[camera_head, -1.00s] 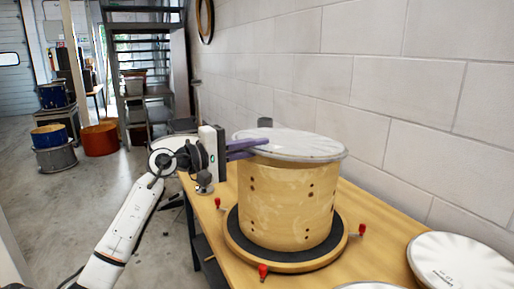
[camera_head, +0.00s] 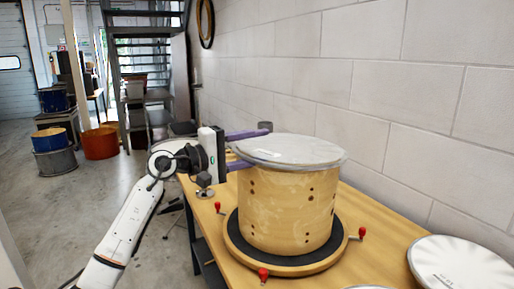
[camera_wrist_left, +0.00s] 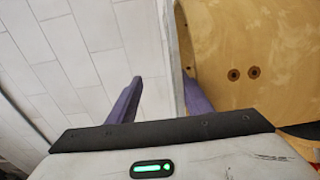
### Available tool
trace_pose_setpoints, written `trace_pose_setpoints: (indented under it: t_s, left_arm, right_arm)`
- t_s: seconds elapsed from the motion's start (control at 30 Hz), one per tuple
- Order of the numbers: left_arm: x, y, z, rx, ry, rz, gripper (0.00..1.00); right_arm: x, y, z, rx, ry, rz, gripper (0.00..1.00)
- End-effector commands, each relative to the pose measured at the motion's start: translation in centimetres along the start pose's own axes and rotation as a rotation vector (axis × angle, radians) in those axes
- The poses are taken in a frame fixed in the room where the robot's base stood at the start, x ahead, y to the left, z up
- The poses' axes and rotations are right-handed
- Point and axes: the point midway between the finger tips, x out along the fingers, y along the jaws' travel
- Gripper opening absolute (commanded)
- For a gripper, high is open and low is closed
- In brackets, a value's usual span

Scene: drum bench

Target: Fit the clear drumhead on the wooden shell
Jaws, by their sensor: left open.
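The drumhead (camera_head: 300,150), a grey-looking disc with a small white label, lies over the top of the wooden shell (camera_head: 285,210) in the head view. The shell stands upright, with small dark holes in its side. My left gripper (camera_head: 252,148) is open at the drumhead's left edge, one finger above it and one below. In the left wrist view, the drumhead's edge (camera_wrist_left: 173,60) runs between the spread fingers (camera_wrist_left: 162,85), with the shell (camera_wrist_left: 255,45) at the right. Whether the rim is seated evenly all round is hidden. My right gripper is out of view.
The shell stands on a round wooden base with a black pad (camera_head: 236,243) and red knobs (camera_head: 263,274). A white drumhead (camera_head: 463,266) lies at the bench's right, with part of another pale disc (camera_head: 372,286) at the front edge. A block wall (camera_head: 400,90) runs behind the bench (camera_head: 215,225).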

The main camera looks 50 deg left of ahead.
Motion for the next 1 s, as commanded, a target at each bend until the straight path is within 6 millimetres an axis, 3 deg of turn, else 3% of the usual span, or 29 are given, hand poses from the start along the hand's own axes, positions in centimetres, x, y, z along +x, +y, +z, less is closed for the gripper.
trace_pose_setpoints:
  t_s: [0.03, 0.33, 0.7, 1.0]
  left_arm:
    - [0.2, -1.6, 0.2, -0.011, -0.007, -0.031, 0.58]
    - [-0.6, -1.9, 0.1, -0.013, -0.005, -0.034, 0.58]
    - [-7.5, -1.3, 0.0, -0.007, 0.002, -0.019, 0.58]
    - [-10.3, -0.3, 0.1, -0.002, 0.001, -0.007, 0.58]
  right_arm:
    - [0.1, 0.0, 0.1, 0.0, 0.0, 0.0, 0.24]
    - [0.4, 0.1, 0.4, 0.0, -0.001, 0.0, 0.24]
    - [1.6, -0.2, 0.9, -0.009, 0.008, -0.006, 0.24]
    - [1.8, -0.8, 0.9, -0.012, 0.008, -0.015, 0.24]
